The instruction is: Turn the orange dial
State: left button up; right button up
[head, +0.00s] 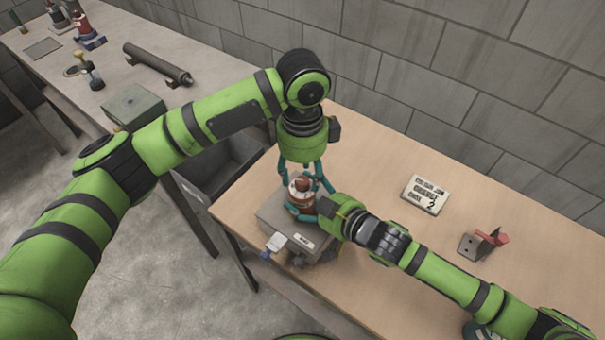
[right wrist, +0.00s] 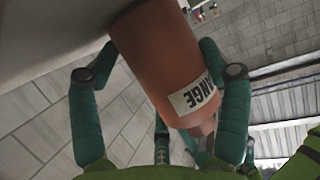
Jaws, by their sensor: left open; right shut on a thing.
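The orange dial (head: 301,185) is a small orange-brown cylinder with a white label, upright on a grey box (head: 268,214) on the wooden bench. In the right wrist view the dial (right wrist: 155,50) fills the space between my right gripper's teal fingers, its label partly reading "ANGE". My right gripper (head: 304,208) is shut on the dial from the right side. My left gripper (head: 308,182) points down from above, open, its fingers around the dial's top. I cannot tell whether they touch it.
A white label card (head: 424,194) and a small bracket with a red part (head: 484,243) lie to the right on the bench. A blue-and-white piece (head: 273,244) sits at the box's front. A grey wall runs behind. Another bench at left holds a dark tube (head: 158,64).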

pick_arm(q)
jog(key=shift+f, duration=0.8)
grip_shut()
jog(key=shift+n, duration=0.3)
jog(key=n, duration=0.3)
jog(key=shift+n, duration=0.3)
jog(key=n, duration=0.5)
